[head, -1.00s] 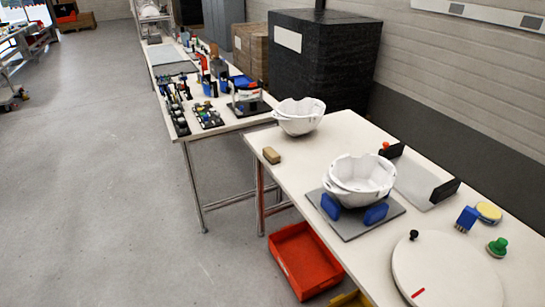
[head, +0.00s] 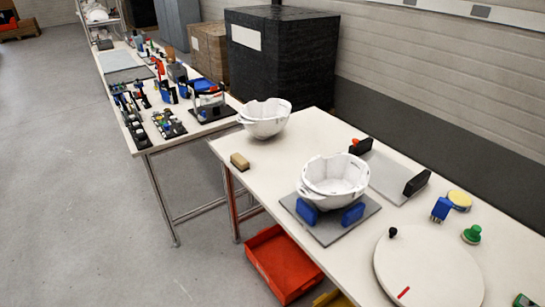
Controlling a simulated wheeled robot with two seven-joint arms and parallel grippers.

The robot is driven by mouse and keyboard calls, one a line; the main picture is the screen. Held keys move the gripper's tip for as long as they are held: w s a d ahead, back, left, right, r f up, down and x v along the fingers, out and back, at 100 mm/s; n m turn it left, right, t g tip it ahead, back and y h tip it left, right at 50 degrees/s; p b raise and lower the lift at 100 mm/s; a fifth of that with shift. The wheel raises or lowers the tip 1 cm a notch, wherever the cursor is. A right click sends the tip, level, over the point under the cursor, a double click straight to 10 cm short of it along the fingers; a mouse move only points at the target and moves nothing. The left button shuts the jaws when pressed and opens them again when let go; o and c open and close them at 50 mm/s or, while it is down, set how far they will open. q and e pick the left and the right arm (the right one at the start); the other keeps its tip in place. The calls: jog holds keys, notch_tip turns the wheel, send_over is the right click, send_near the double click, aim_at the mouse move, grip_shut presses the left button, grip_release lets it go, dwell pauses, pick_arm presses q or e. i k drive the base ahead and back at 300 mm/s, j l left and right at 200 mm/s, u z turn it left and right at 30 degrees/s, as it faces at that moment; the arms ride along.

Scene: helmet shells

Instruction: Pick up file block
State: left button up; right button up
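A small tan block (head: 240,161), which looks like the file block, lies on the white table (head: 283,177) near its left edge. It sits in front of a white helmet shell (head: 265,119) and apart from it. A second white helmet shell (head: 335,180) rests on a grey plate with blue supports (head: 307,212), to the right of the block. Neither of my grippers shows in the head view.
A round white disc (head: 430,268) with a black knob lies at the front right. A blue brush (head: 441,209), a yellow pad (head: 460,199) and a green knob (head: 472,234) stand nearby. A red bin (head: 283,265) is below the table. Grey floor at left is open.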

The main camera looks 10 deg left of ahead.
aim_at(240, 162)
jog(key=i+j+z, duration=0.15)
jog(key=j, duration=0.2)
jog(key=i+j+z, duration=0.2)
jog(key=j, duration=0.2)
jog(key=i+j+z, duration=0.15)
jog(key=j, duration=0.25)
jog(key=j+z, duration=0.15)
jog(key=j, duration=0.25)
jog(key=i+j+z, duration=0.2)
jog(key=j, duration=0.25)
jog(key=k+l, duration=0.05)
jog(key=k, duration=0.05)
